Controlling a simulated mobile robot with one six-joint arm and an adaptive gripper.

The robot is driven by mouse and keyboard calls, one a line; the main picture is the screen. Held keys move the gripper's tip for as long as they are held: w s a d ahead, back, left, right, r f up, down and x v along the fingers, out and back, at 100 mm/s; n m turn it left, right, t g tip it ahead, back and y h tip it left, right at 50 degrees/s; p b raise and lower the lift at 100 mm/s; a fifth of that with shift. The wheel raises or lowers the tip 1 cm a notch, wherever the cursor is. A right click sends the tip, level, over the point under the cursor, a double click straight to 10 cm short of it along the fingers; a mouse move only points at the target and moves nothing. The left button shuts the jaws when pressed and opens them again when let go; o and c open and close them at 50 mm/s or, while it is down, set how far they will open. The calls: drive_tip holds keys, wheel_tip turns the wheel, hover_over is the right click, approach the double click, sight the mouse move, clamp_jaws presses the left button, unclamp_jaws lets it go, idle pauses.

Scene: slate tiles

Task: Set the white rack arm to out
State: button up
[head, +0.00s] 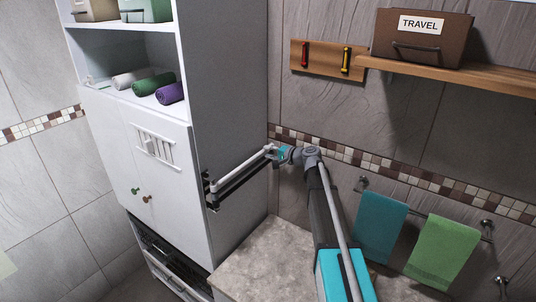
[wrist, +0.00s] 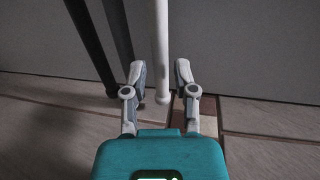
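The white rack arm (head: 238,169) is a thin rod on a bracket on the side of the white cabinet. It slants away from the bracket toward my gripper (head: 278,152). In the wrist view, the white rod (wrist: 160,45) comes down from the top and its rounded end lies between the fingers of my gripper (wrist: 160,71). The fingers are open, with a visible gap on each side of the rod. Two dark rack arms (wrist: 94,45) are left of the fingers in the wrist view. In the head view, dark arms (head: 240,181) lie just below the white one.
The white cabinet (head: 228,100) stands left of the rack. A stone-topped counter (head: 262,262) is below. A tiled wall is behind, with teal (head: 379,228) and green (head: 442,250) towels on a rail at right. A wooden shelf (head: 455,76) holds a brown TRAVEL box (head: 400,50).

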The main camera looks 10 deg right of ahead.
drive_tip(key=shift+x, duration=0.8)
clamp_jaws()
drive_tip(key=shift+s, duration=0.1)
